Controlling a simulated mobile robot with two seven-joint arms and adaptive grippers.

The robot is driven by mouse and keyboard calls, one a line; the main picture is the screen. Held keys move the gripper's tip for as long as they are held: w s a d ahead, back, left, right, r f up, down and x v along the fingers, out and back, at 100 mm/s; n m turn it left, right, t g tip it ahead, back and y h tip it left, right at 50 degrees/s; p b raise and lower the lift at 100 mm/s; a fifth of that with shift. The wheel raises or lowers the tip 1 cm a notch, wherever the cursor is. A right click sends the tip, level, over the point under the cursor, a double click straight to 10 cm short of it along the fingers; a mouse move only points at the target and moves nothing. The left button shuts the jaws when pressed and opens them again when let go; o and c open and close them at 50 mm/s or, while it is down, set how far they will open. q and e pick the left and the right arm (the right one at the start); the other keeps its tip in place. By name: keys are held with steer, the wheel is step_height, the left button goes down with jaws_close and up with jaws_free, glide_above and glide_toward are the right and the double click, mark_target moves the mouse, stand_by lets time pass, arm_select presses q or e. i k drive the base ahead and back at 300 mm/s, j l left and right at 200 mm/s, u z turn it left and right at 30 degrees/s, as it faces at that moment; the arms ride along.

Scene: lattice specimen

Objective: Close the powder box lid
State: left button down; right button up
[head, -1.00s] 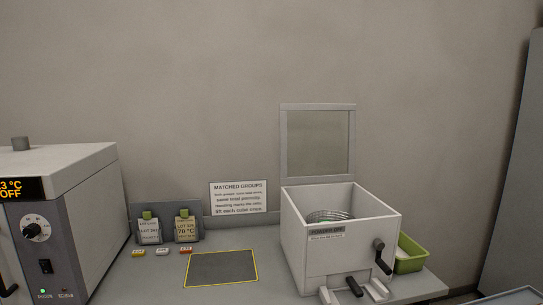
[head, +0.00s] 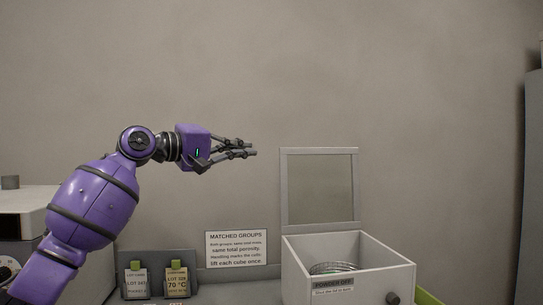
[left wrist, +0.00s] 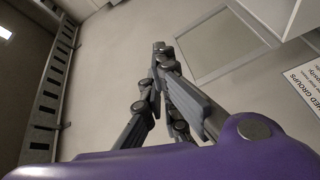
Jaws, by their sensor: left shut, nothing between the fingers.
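The powder box (head: 340,268) is a white open-topped box at the lower right of the head view, labelled as powder off. Its lid (head: 320,188), a grey frame with a clear pane, stands upright at the back edge. Inside is a round wire-like item (head: 331,267). My left gripper (head: 252,148) is shut and empty, up in the air to the left of the lid, pointing right. In the left wrist view its fingertips (left wrist: 160,48) meet, and the lid (left wrist: 212,42) lies beyond them. My right gripper is in neither view.
A sign about matched groups (head: 236,249) is on the wall below my left gripper. Lot cards (head: 177,281) stand in a grey holder at the lower left. A green bin (head: 427,297) is right of the box. The air between gripper and lid is clear.

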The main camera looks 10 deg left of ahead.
mark_target(285, 229)
steer(key=i+j, duration=0.2)
steer(key=i, duration=0.3)
steer(key=i+j, duration=0.25)
steer(key=i, duration=0.2)
steer(key=i+j, duration=0.2)
steer(key=i, duration=0.3)
